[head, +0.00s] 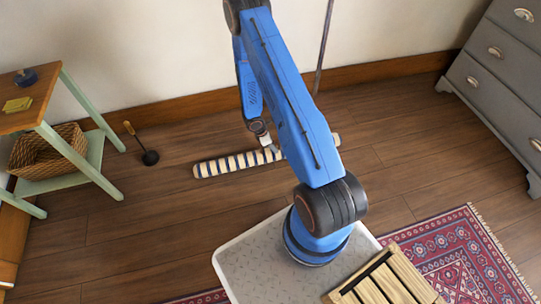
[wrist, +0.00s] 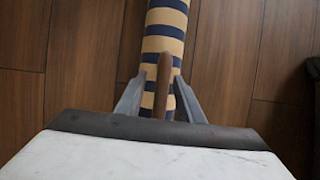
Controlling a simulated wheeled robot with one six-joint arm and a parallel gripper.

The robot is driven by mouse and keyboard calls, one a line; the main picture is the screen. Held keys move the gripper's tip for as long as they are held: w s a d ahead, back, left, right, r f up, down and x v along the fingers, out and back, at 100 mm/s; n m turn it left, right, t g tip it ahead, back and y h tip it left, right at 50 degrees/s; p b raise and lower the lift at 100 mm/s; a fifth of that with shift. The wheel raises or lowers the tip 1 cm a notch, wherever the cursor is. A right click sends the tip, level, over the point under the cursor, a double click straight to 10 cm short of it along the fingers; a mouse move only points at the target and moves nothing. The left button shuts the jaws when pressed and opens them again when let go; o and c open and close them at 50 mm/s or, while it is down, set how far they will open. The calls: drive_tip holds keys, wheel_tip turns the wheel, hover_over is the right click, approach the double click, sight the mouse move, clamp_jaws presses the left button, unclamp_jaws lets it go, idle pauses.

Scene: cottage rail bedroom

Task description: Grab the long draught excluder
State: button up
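The long draught excluder (head: 228,164) is a cream roll with dark blue stripes, lying on the wooden floor near the wall. It runs up the middle of the wrist view (wrist: 165,30). My gripper (head: 268,146) is over the middle of the roll, and the arm hides part of it in the head view. In the wrist view my gripper (wrist: 160,82) has its two fingers apart, one on each side of a narrow brown upright strip (wrist: 163,85), perhaps a handle. Gaps show between strip and fingers. I cannot tell whether the fingertips touch the roll.
A green-legged side table (head: 42,128) with a wicker basket (head: 40,150) stands at the left. A dark, wooden-handled object (head: 149,157) is on the floor beside it. A grey drawer chest (head: 500,85) stands right. A red patterned rug (head: 455,250) lies front right.

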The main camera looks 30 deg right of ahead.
drive_tip(key=shift+c, duration=0.6)
clamp_jaws()
idle(0.9)
